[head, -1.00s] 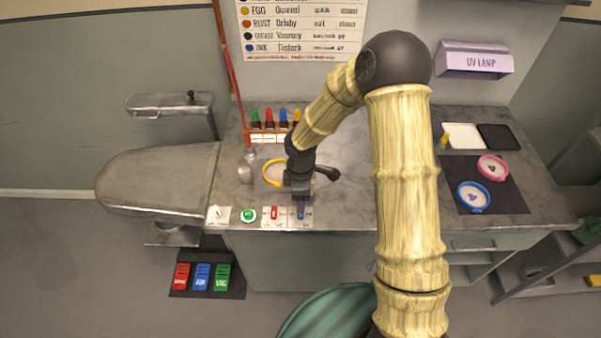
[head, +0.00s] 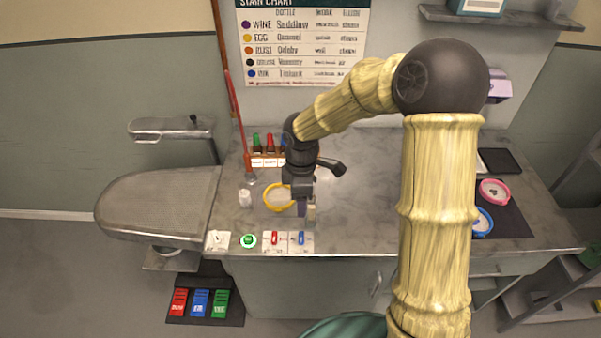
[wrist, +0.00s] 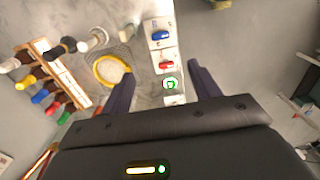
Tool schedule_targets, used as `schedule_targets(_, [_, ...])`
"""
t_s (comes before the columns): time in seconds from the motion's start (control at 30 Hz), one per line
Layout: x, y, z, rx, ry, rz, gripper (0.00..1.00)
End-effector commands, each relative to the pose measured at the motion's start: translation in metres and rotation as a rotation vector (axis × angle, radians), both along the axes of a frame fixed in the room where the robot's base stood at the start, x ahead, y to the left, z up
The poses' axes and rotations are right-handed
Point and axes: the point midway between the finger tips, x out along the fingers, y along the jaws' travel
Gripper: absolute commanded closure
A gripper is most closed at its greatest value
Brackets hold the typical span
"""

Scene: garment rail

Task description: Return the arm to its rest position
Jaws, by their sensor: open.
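My arm reaches over the grey counter (head: 350,215), bent at a dark elbow joint. In the head view my gripper (head: 306,210) hangs above the counter, behind the switch panel and beside a yellow-rimmed hoop (head: 279,198). In the wrist view my gripper (wrist: 161,70) has two dark fingers spread apart with nothing held between them. The red switch (head: 274,238) and blue switch (head: 301,238) stand clear of it at the counter's front edge, with a lit green button (head: 249,241) to their left.
A rack of coloured bottles (head: 268,160) stands behind the gripper. An ironing-board-like grey surface (head: 160,202) juts out left. Red, blue and green pedals (head: 201,303) lie on the floor. A pink hoop (head: 494,191) lies at right; my arm partly hides a blue hoop (head: 482,222).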

Motion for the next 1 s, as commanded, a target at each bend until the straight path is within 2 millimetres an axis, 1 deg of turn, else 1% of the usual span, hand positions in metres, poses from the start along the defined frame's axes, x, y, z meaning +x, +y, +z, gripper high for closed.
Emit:
schedule_targets(0.23, [-0.002,-0.003,0.001,-0.002,-0.003,-0.023,0.38])
schedule_targets(0.37, [-0.014,-0.019,0.007,-0.013,-0.016,-0.157,0.38])
schedule_targets(0.47, [-0.032,-0.04,0.015,-0.016,-0.037,-0.356,0.38])
schedule_targets(0.6, [-0.063,-0.076,0.029,0.007,-0.085,-0.719,0.38])
schedule_targets(0.8, [-0.109,-0.118,0.047,0.101,-0.155,-1.248,0.38])
schedule_targets(0.9, [-0.125,-0.131,0.051,0.151,-0.174,-1.44,0.38])
schedule_targets(1.0, [-0.133,-0.137,0.053,0.178,-0.18,-1.535,0.38])
